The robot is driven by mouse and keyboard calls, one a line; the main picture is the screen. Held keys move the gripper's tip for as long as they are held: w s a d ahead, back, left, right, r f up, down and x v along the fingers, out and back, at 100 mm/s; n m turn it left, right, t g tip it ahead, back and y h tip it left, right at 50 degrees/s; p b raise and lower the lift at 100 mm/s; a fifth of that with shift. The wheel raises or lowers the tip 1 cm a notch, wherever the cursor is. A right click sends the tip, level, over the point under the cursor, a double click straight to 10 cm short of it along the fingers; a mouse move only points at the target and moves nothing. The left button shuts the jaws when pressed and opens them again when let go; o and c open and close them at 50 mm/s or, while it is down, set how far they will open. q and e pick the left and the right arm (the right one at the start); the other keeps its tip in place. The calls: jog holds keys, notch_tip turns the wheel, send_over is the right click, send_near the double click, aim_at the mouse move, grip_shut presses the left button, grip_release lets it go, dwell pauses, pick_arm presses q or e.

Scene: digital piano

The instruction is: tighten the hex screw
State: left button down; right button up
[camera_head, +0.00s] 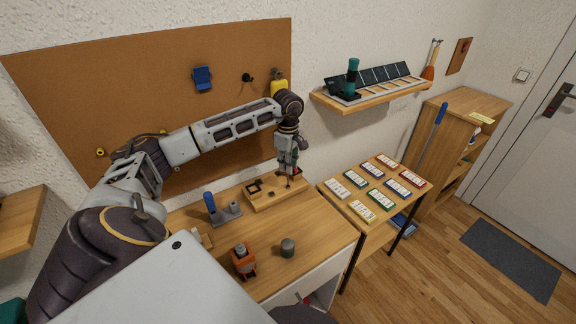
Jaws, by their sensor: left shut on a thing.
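My left gripper (288,172) reaches over the workbench from the left and points down at the right part of a wooden block (262,199). It is shut on a thin dark tool (289,183), mostly hidden by the fingers, whose lower end is at or just above the block. The block has dark recesses and small dark parts on it. The hex screw itself is too small to make out, and I cannot tell whether the tool touches it. My right gripper is not in view.
On the workbench (318,236) stand a grey holder (227,213) with a blue-handled tool (209,202), an orange device (243,262) and a dark grey cylinder (287,248). A side table (330,197) with several card trays stands right. A wall shelf (370,95) hangs above.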

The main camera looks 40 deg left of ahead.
pick_arm(q)
jog(key=shift+s+d+f+m, duration=0.1)
jog(key=shift+s+f+m, duration=0.1)
jog(key=shift+f+m, duration=0.3)
jog(key=shift+r+m+b, duration=0.15)
jog(key=shift+m+b, duration=0.4)
jog(key=shift+m, duration=1.85)
jog(key=shift+w+r+p, duration=0.2)
jog(key=shift+r+p, duration=0.25)
jog(key=shift+r, duration=0.45)
jog(key=shift+r+p, duration=1.55)
jog(key=shift+r, duration=0.95)
